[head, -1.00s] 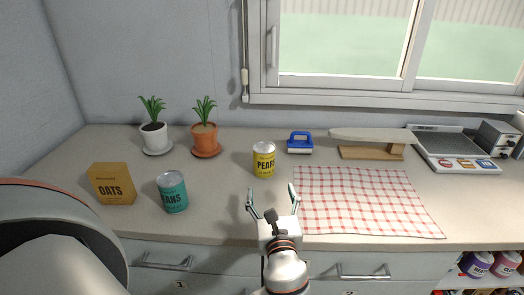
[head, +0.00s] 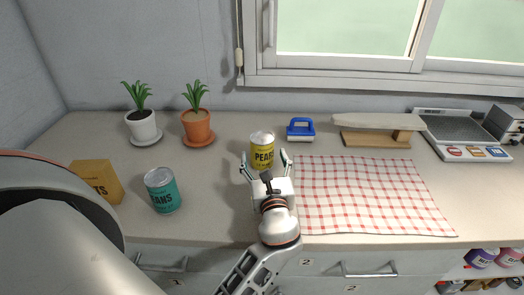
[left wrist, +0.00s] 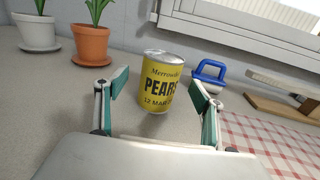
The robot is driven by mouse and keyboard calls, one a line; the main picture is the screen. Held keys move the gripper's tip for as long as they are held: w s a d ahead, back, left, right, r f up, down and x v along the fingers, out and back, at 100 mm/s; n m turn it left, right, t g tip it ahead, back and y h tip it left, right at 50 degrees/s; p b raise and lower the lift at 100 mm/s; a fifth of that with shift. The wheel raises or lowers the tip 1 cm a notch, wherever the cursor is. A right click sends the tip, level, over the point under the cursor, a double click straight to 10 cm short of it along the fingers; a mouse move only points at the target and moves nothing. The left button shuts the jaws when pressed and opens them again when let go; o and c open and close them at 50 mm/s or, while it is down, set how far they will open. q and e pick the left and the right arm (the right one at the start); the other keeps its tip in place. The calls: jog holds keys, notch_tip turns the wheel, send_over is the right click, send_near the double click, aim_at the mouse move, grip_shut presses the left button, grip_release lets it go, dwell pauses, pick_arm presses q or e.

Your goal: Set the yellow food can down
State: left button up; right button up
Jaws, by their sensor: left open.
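The yellow food can (head: 262,149), labelled PEARS, stands upright on the counter (head: 225,190), left of the checked cloth. My left gripper (head: 264,158) is open in front of it, with one fingertip towards each side of the can. In the left wrist view the can (left wrist: 162,85) shows between and just beyond the spread fingers (left wrist: 160,95), with a gap on each side. I see no finger touching it. My right gripper is not in view.
A blue-handled tool (head: 300,130) stands just right of the can. A teal can (head: 162,190), an oats box (head: 97,181) and two potted plants (head: 198,125) are to the left. The red checked cloth (head: 365,195) lies flat at right.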

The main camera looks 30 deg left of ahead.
aim_at(264, 153)
pick_arm(q)
jog(key=x, duration=0.4)
jog(key=shift+w+a+f, duration=0.1)
jog(key=shift+w+f, duration=0.1)
jog(key=shift+w, duration=0.15)
jog(key=c, duration=1.6)
jog(key=shift+r, duration=0.1)
jog(key=shift+c, duration=0.6)
jog(key=shift+r, duration=0.1)
